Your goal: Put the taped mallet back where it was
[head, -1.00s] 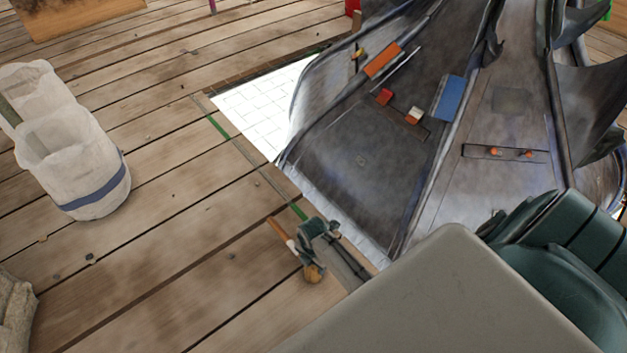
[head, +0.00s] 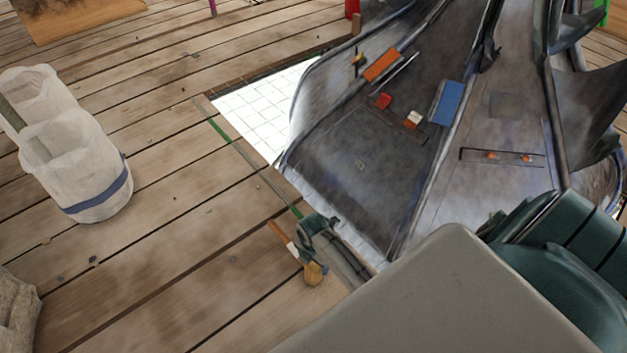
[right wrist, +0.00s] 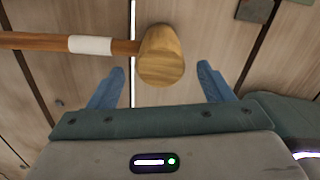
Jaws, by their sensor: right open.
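The taped mallet has a brown wooden handle with a white tape band and a pale wooden head. In the head view the mallet (head: 313,274) is by the plank deck's edge, low in the middle; I cannot tell whether it touches the planks. My right gripper (head: 307,247) is close to the mallet's head, partly hiding the mallet. In the right wrist view the mallet's head (right wrist: 161,56) shows in front of and between the two blue fingers of the open right gripper (right wrist: 161,78), with visible gaps on both sides. The handle runs left. My left gripper is not in view.
White bags (head: 97,195), one with a blue band, stand on the deck at left. A dark metal spire (head: 345,165) fills the right, with a blue block (head: 447,103), an orange block (head: 381,65) and small pieces on it. Bare planks (head: 190,245) lie left of the mallet.

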